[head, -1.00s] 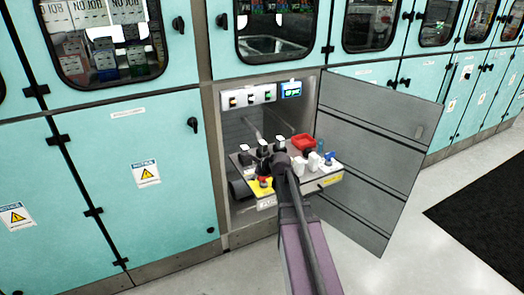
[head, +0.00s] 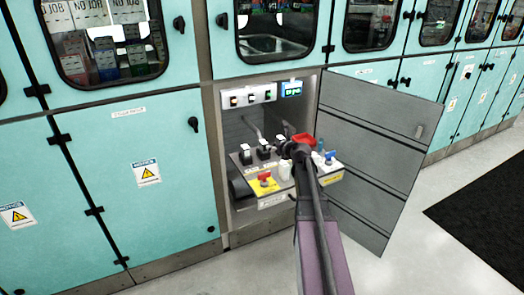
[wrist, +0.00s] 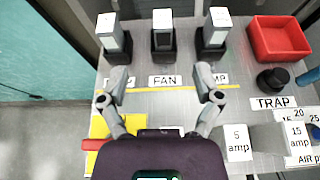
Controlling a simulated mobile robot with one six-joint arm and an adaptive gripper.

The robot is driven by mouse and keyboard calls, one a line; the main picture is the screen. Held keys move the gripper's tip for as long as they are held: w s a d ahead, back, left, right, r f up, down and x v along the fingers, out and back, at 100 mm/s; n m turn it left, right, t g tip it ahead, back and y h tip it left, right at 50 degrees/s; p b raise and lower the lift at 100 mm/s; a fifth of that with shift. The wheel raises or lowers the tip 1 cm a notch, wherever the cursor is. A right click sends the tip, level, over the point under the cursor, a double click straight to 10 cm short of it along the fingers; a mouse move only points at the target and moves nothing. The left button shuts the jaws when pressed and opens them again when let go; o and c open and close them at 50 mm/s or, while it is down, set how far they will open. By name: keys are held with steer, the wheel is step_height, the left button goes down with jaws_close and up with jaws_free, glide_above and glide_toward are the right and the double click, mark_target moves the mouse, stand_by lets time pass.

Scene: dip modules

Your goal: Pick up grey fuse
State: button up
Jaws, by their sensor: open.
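Three grey-sided fuses with white tops stand upright in black holders across the back of the panel: a left one (wrist: 112,36), a middle one (wrist: 162,32) behind the FAN label, and a right one (wrist: 216,28). In the head view the left (head: 245,149) and middle (head: 263,143) ones show. I cannot tell which one the task calls the grey fuse. My gripper (wrist: 161,77) is open and empty over the panel, its fingertips spread either side of the FAN label, in front of the middle fuse. In the head view my gripper (head: 292,150) hides part of the panel.
A red open tray (wrist: 278,40) is at the back right, with a black knob (wrist: 273,79) in front. White blocks marked 5 amp (wrist: 237,142) and 15 amp (wrist: 297,133) stand front right. The open grey door (head: 380,150) stands right.

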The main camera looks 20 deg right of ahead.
steer(key=b, duration=0.3)
glide_toward(264, 142)
steer(key=x, duration=0.4)
steer(key=shift+w+a+f, duration=0.15)
steer(key=shift+w+a, duration=0.1)
steer(key=shift+w, duration=0.4)
steer(key=shift+d+b+x, duration=0.2)
steer(key=shift+b+x, duration=0.75)
steer(key=shift+x, duration=0.95)
steer(key=shift+w+f, duration=0.35)
steer(key=shift+w, duration=0.2)
jaws_close()
